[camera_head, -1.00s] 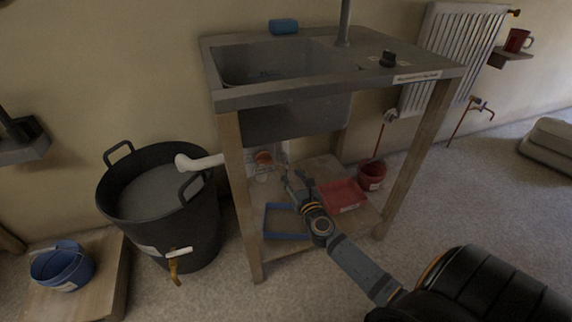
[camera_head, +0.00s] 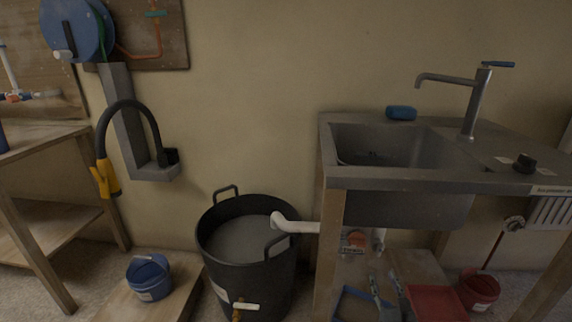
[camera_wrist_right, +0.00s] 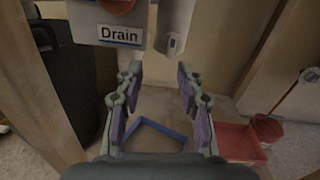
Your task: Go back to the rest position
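My right gripper (camera_head: 386,284) shows at the bottom of the head view, under the sink and in front of its lower shelf. In the right wrist view, my right gripper (camera_wrist_right: 159,78) has its two fingers well apart with nothing between them. Beyond the fingers are a part labelled "Drain" (camera_wrist_right: 121,36) and, lower down, a blue tray (camera_wrist_right: 150,128). My left gripper is in neither view.
The grey sink unit (camera_head: 440,182) stands on wooden legs around my right gripper. A red tray (camera_head: 436,303) and red bucket (camera_head: 480,288) are to the right. A black tub (camera_head: 215,262) and blue bucket (camera_head: 149,279) stand left.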

